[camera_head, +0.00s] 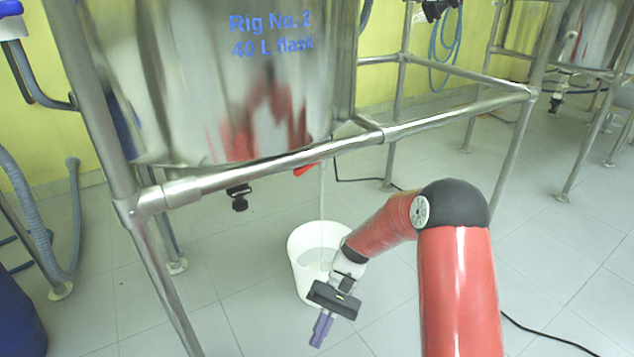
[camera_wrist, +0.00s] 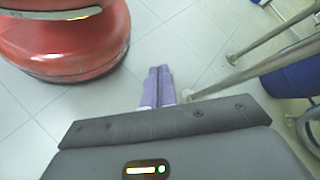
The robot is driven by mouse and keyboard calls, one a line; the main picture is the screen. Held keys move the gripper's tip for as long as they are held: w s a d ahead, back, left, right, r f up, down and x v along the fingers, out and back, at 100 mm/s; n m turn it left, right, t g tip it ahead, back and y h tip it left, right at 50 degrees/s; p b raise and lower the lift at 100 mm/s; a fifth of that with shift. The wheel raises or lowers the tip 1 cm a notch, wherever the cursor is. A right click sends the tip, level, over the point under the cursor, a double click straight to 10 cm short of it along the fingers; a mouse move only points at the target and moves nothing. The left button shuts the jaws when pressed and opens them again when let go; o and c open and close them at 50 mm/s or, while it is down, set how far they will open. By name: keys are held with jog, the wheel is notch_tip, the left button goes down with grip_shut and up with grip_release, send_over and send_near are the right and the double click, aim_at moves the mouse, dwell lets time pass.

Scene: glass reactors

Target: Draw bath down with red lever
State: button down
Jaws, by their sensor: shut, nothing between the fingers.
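The steel bath (camera_head: 220,80), marked "Rig No. 2 40 L flask", stands in a tube frame. The red lever (camera_head: 306,169) shows in part under the bath's bottom edge, behind the frame's front rail. A thin stream of liquid (camera_head: 322,195) falls from beside the lever into a white bucket (camera_head: 303,240) on the floor, which holds some liquid. My gripper (camera_head: 320,332) is in front of the bucket, below the lever and apart from it. Its purple fingers are together and empty, pointing down. They also show shut in the wrist view (camera_wrist: 158,86).
The front rail (camera_head: 250,168) and a frame leg (camera_head: 165,275) stand between me and the bath. A black fitting (camera_head: 238,197) hangs under the bath. A blue drum (camera_head: 18,315) is at the left edge. A black cable (camera_head: 545,333) lies on the floor at right.

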jog(key=w+a+r+m+t+y, duration=0.55)
jog(key=w+r+m+y, duration=0.2)
jog(key=w+y, duration=0.4)
jog(key=w+d+r+m+t+y, duration=0.1)
jog(key=w+d+m+t, duration=0.6)
jog(key=t, duration=0.3)
jog(key=w+d+r+m+t+y, duration=0.15)
jog(key=w+d+m+t, duration=0.25)
jog(key=w+m+t, duration=0.55)
jog(key=w+a+r+n+t, duration=0.1)
jog(key=w+a+r, duration=0.2)
jog(key=a+r, duration=0.4)
notch_tip(320, 180, up, 2)
jog(key=shift+w+a+r+n+p, duration=0.2)
jog(key=shift+w+a+n+p, duration=0.05)
jog(key=shift+n+p, duration=0.2)
